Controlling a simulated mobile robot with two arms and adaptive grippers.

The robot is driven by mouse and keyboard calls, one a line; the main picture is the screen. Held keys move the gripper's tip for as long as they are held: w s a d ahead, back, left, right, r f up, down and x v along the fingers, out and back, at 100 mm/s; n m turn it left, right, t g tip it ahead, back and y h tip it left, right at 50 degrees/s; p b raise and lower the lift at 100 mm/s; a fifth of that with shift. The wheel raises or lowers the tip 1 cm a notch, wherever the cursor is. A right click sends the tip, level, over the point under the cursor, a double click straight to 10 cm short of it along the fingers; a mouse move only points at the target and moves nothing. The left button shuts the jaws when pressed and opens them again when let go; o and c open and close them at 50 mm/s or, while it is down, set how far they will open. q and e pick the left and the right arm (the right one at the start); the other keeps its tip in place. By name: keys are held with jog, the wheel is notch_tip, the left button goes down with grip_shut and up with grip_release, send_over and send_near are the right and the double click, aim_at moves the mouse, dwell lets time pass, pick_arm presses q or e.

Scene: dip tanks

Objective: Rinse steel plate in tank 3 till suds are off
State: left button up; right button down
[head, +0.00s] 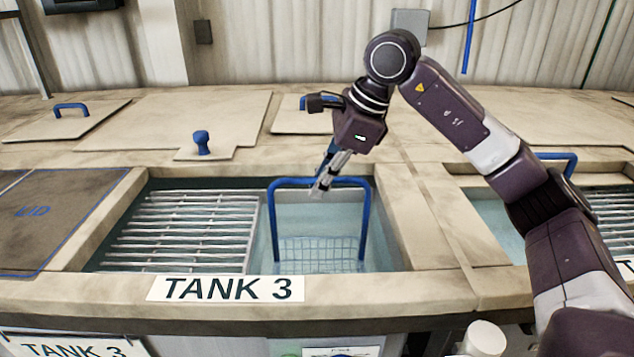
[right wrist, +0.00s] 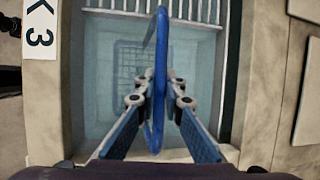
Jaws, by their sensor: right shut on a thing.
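Tank 3 (head: 225,290) stands open in front of me, with clear bluish water in its right part. A wire basket (head: 315,250) with a tall blue handle (head: 364,225) sits low in the water. My right gripper (head: 322,184) is shut on the top bar of this handle. In the right wrist view the blue handle (right wrist: 157,45) runs between the two fingers, and the basket mesh (right wrist: 128,62) shows under water. I cannot make out a steel plate or suds in the basket. My left gripper is not in view.
A slatted metal rack (head: 185,230) fills the left part of the tank. A dark lid (head: 55,215) lies to the left. Another open tank with a blue handle (head: 560,158) is at the right. Lids with blue knobs (head: 202,142) lie behind on the counter.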

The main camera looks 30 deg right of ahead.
jog(key=shift+r, duration=0.1)
jog(key=shift+s+d, duration=0.25)
jog(key=shift+d, duration=0.3)
jog(key=shift+s+d, duration=0.25)
jog(key=shift+d, duration=0.3)
jog(key=shift+w+a+r, duration=0.1)
jog(key=shift+w+a, duration=0.15)
jog(key=shift+a, duration=0.35)
jog(key=shift+w+a+p, duration=0.35)
jog(key=shift+w+a, duration=0.05)
jog(key=shift+a, duration=0.4)
jog(key=shift+w+a+p, duration=0.3)
jog(key=shift+w+a, duration=0.1)
jog(key=shift+a, duration=0.4)
jog(key=shift+s+d, duration=0.25)
jog(key=shift+d, duration=0.3)
jog(key=shift+s+d, duration=0.25)
jog(key=shift+d, duration=0.25)
